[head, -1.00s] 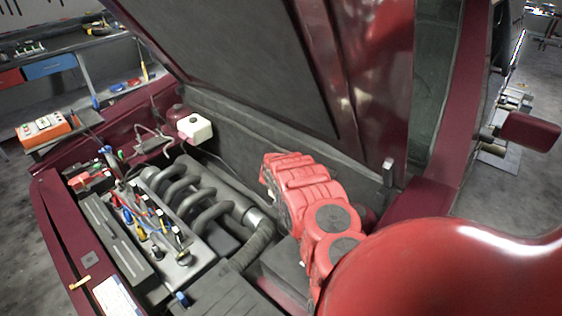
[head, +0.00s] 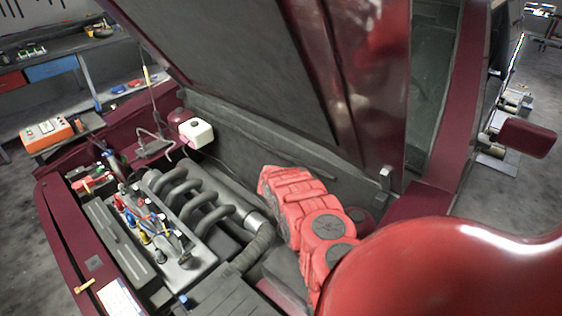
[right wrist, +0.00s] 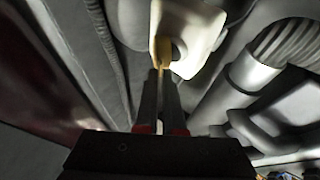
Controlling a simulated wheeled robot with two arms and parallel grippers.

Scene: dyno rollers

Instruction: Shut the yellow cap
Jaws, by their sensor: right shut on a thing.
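The yellow cap (right wrist: 164,52) shows in the right wrist view as a narrow yellow piece against a white plastic part with a dark round spot beside it. My right gripper (right wrist: 161,74) is shut on the yellow piece, its two dark fingers close together around the lower end. In the head view my red right arm covers this place, so the cap and right fingertips are hidden there. I cannot tell whether the cap is fully seated. My left gripper is not in view.
The open bonnet hangs above the engine bay. A white reservoir (head: 196,132) stands at the back wall. The engine (head: 180,245) with curved pipes and a ribbed hose (head: 250,258) lies left of my arm. An orange box (head: 46,134) sits beyond the left fender.

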